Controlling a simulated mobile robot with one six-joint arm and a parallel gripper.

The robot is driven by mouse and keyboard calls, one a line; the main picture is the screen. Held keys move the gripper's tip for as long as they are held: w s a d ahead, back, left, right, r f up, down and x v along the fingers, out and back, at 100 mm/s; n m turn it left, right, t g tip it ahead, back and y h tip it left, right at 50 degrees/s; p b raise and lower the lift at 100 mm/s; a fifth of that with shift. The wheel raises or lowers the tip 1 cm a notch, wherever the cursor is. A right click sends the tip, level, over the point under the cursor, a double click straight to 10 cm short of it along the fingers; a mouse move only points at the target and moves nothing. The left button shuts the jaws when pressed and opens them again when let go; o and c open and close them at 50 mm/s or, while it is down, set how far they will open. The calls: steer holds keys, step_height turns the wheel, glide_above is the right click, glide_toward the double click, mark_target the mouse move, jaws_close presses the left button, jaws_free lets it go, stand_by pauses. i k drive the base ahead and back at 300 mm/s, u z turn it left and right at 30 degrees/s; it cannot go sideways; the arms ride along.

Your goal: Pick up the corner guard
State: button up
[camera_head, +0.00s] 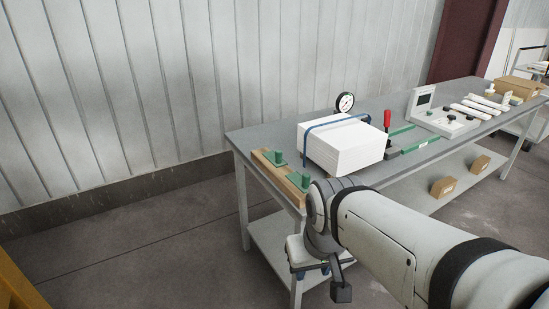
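I cannot single out the corner guard for certain. My gripper (313,271) hangs low in front of the table's left end, below the tabletop and apart from the green pieces. It is partly hidden by my wrist, and its finger opening is unclear. Nothing is visibly held.
The grey table (262,133) has a lower shelf with small brown boxes (442,187). A round gauge (345,102), a red-handled clamp (387,120) and a white panel with tools (440,122) stand farther along.

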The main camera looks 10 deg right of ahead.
mark_target(302, 183)
steer(key=u, duration=0.05)
steer(key=i, duration=1)
steer(key=z, duration=0.1)
